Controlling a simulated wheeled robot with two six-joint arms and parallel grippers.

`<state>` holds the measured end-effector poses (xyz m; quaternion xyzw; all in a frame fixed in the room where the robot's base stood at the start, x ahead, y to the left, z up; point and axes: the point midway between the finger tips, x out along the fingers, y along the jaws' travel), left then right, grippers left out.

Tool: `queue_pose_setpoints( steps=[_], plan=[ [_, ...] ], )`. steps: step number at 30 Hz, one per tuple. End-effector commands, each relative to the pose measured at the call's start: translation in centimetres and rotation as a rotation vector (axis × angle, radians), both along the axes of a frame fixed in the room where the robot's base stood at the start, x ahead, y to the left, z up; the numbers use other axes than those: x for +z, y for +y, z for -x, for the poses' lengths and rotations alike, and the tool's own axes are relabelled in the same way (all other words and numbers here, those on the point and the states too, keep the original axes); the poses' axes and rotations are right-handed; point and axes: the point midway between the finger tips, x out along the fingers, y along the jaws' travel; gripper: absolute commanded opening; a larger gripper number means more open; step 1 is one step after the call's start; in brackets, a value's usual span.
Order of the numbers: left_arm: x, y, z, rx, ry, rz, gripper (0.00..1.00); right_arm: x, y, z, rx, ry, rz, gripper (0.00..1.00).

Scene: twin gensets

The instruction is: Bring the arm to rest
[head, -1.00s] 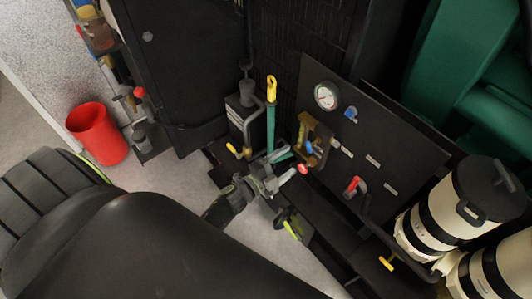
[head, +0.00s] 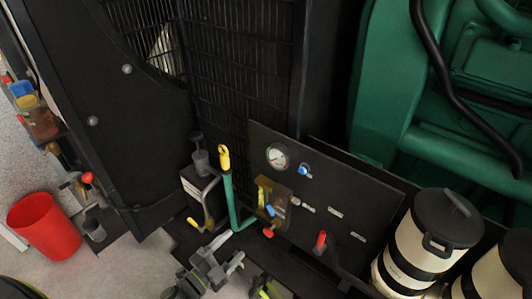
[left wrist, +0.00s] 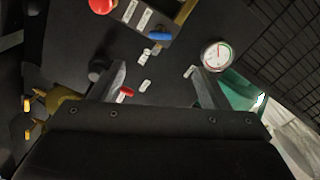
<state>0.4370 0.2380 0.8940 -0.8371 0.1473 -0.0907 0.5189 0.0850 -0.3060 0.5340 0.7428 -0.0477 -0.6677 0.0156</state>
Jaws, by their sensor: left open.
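My left gripper (head: 233,248) is open and empty, low in the head view, in front of the black gauge panel (head: 345,202). It is apart from the brass valve block (head: 272,198) with its blue handle. In the left wrist view its two grey fingers (left wrist: 157,82) stand wide apart with nothing between their tips. Beyond them show the panel, a white gauge (left wrist: 216,55), a red handle (left wrist: 124,93) and a blue handle (left wrist: 133,37). Most of my left arm is below the head view's edge. I do not see a right gripper.
A green lever with a yellow grip (head: 226,175) stands close behind the gripper. White-and-black canisters (head: 425,245) are at lower right. A red bin (head: 45,227) stands on open floor at lower left. A large green machine (head: 440,100) fills the upper right.

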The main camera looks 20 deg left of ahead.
Motion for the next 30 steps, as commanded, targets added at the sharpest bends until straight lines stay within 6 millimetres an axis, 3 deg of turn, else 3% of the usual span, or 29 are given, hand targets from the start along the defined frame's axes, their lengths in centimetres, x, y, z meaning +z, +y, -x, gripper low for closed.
queue_pose_setpoints(
  steps=[4, 7, 11, 13, 17, 21, 25, 27, 30],
  plan=[
    [-0.6, 0.2, 0.1, 0.011, 0.016, 0.010, 0.70, -0.1, 0.0, 0.0, 0.000, 0.000, 0.000, 0.32],
    [-3.6, 1.2, 0.5, 0.066, 0.095, 0.058, 0.70, -0.5, 0.0, 0.0, 0.000, 0.000, 0.000, 0.32],
    [-11.1, 3.6, 2.5, 0.219, 0.301, 0.180, 0.70, -1.2, 0.0, 0.0, 0.000, 0.000, 0.000, 0.32],
    [-15.9, 5.0, 4.6, 0.323, 0.439, 0.254, 0.70, -1.6, 0.0, 0.0, 0.000, 0.000, 0.000, 0.32],
    [-24.2, 6.9, 10.0, 0.521, 0.687, 0.379, 0.70, -2.3, 0.0, 0.0, 0.000, 0.000, 0.000, 0.32],
    [-31.7, 7.9, 17.7, 0.738, 0.947, 0.491, 0.70, -3.1, 0.0, 0.0, 0.000, 0.000, 0.000, 0.32],
    [-36.5, 7.9, 25.3, 0.929, 1.161, 0.572, 0.70, -3.6, 0.0, 0.0, 0.000, 0.000, 0.000, 0.32],
    [-38.1, 7.6, 28.8, 1.014, 1.252, 0.605, 0.70, -3.9, 0.0, 0.0, 0.000, 0.000, 0.000, 0.32],
    [-39.4, 7.2, 32.5, 1.105, 1.346, 0.635, 0.70, -4.1, 0.0, 0.0, 0.000, 0.000, 0.000, 0.32]
  ],
)
